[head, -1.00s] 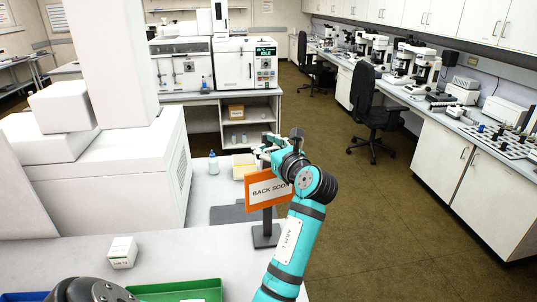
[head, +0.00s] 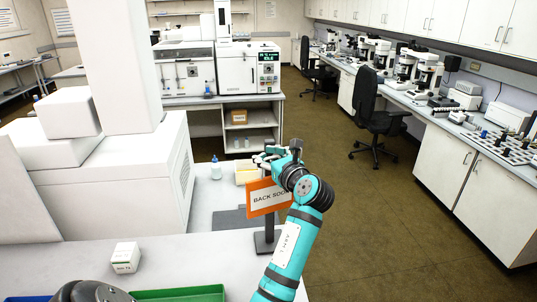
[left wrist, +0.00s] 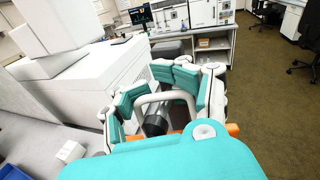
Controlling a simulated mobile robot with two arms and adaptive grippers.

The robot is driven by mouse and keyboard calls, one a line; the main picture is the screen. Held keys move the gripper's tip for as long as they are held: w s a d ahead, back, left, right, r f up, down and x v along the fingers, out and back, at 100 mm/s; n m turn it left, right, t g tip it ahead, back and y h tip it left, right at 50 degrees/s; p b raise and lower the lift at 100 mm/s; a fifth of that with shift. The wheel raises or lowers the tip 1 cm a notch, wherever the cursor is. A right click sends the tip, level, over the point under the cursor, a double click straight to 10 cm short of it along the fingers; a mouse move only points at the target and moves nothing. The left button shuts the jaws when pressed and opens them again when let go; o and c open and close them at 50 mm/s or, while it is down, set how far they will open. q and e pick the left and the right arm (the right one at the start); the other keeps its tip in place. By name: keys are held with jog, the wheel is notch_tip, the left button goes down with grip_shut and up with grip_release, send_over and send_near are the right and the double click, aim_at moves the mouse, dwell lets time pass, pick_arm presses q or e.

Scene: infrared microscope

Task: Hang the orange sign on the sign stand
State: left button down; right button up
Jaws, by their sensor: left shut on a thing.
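The orange sign (head: 256,204), with a white panel reading "BACK SOON", hangs below my left gripper (head: 266,160) in the head view. The gripper is shut on it at the top. In the left wrist view, a pale loop handle (left wrist: 163,97) sits between the gripper's fingers (left wrist: 165,95), with orange edges (left wrist: 233,129) showing below. The sign stand (head: 266,240) has a dark post and square base on the bench, directly under and behind the sign. I cannot tell whether the handle rests on the stand. My right gripper is not visible.
A large white instrument (head: 105,190) stands left of the stand. A small bottle (head: 215,170), a yellowish box (head: 245,172), a white box (head: 125,257) and a green tray (head: 185,295) are on the bench. Open floor (head: 380,220) lies to the right.

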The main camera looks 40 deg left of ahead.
pick_arm(q)
jog(key=c, duration=0.5)
grip_release()
jog(key=shift+s, duration=0.1)
jog(key=shift+o, duration=0.3)
jog(key=shift+d, duration=0.15)
jog(key=v, duration=0.7)
jog(key=shift+d, duration=0.15)
jog(key=shift+f, duration=0.1)
